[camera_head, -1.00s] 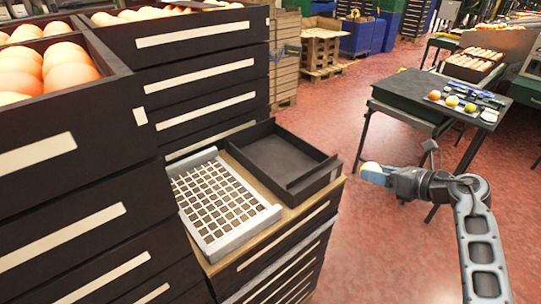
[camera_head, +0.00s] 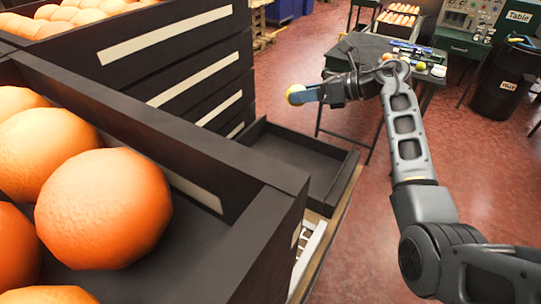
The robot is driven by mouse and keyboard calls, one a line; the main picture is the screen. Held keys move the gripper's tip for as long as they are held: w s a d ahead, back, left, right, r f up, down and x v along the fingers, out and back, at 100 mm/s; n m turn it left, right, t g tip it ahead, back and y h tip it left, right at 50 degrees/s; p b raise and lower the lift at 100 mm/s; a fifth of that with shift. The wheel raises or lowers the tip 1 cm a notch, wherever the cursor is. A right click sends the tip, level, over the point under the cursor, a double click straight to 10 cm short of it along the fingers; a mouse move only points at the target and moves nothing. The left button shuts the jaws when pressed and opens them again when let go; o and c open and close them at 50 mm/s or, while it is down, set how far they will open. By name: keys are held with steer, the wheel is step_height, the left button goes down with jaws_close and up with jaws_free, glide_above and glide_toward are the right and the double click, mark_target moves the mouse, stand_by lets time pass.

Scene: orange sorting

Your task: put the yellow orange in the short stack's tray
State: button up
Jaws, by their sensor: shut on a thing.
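My gripper (camera_head: 305,95) is shut on the yellow orange (camera_head: 295,95), which shows at the tips of its blue fingers. It holds the orange in the air, above and beyond the far end of the short stack's tray (camera_head: 331,190) in the picture. That dark tray looks empty where it shows. Its near left part is hidden behind the tall stack. A white grid tray (camera_head: 309,246) next to it on the short stack shows only as a sliver.
A tall stack's dark tray (camera_head: 165,115) full of oranges (camera_head: 102,208) fills the near left. A dark table (camera_head: 345,62) with small fruit and tools stands behind my arm. A black bin (camera_head: 503,85) is at the right. Red floor is clear at the lower right.

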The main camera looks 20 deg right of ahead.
steer(key=s+a+f+p, duration=0.1)
steer(key=a+f, duration=0.1)
steer(key=a, duration=0.1)
steer(key=s+a+f, duration=0.2)
steer(key=a, duration=0.1)
steer(key=s+a+f+p, duration=0.1)
steer(key=s+a+f, duration=0.1)
steer(key=a, duration=0.2)
steer(key=shift+f+p, duration=0.25)
steer(key=shift+p, duration=0.05)
steer(key=shift+s+f, duration=0.1)
steer(key=shift+f, duration=2)
steer(key=shift+f, duration=0.15)
steer(key=o, duration=1.1)
steer(key=shift+c, duration=0.2)
steer(key=shift+r, duration=0.2)
steer(key=v, duration=1.2)
steer(key=shift+f+b, duration=0.1)
steer(key=shift+b, duration=0.25)
